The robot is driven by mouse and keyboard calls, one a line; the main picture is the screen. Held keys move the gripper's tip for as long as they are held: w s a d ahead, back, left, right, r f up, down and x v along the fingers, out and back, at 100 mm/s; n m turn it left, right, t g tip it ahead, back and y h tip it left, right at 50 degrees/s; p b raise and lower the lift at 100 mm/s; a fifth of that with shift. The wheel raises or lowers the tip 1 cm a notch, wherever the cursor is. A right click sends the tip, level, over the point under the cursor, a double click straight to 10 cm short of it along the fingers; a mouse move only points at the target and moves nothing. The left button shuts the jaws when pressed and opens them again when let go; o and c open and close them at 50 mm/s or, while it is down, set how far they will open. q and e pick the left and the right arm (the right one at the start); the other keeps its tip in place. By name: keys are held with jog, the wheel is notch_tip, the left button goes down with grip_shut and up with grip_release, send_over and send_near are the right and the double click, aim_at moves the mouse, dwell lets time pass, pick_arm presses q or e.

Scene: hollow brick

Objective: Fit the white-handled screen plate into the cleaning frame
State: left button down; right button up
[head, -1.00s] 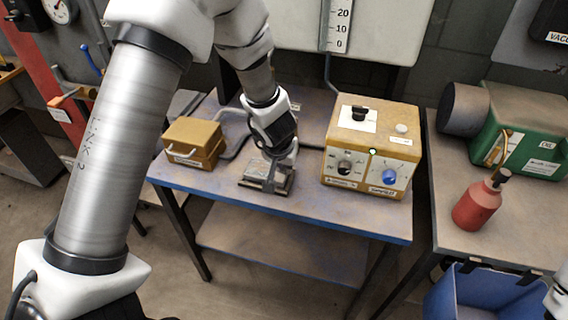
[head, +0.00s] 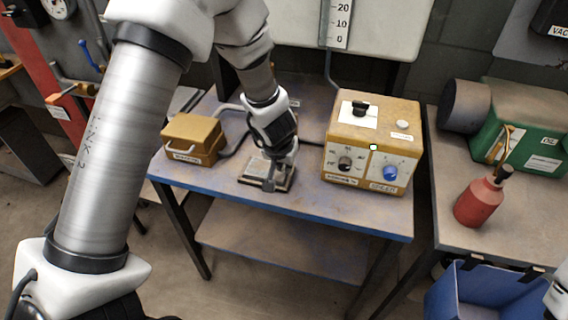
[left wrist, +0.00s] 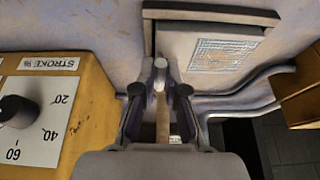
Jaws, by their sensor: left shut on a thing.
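My left gripper (head: 269,184) is over the small table and shut on the white handle (left wrist: 160,72) of the screen plate. The plate (left wrist: 190,47) is pale, with a square mesh patch, and lies to the right of the fingers in the left wrist view. The cleaning frame (left wrist: 212,15) is a brown-rimmed tray; its rim shows beyond and to the left of the plate. In the head view the frame (head: 248,181) lies flat on the table, partly behind the gripper. I cannot tell whether the plate is fully seated. My right gripper is not clearly visible.
A yellow control box (head: 372,140) with knobs stands right of the frame, and also fills the left of the wrist view. A smaller yellow box (head: 193,138) and grey pipes (left wrist: 240,98) are on the left. A red bottle (head: 480,202) and blue bin (head: 485,292) are farther right.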

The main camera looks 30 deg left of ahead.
pick_arm(q)
jog(key=shift+f, duration=0.35)
jog(key=c, duration=1.2)
grip_release()
jog(key=shift+o, duration=0.2)
jog(key=shift+r, duration=0.1)
jog(key=v, duration=1.2)
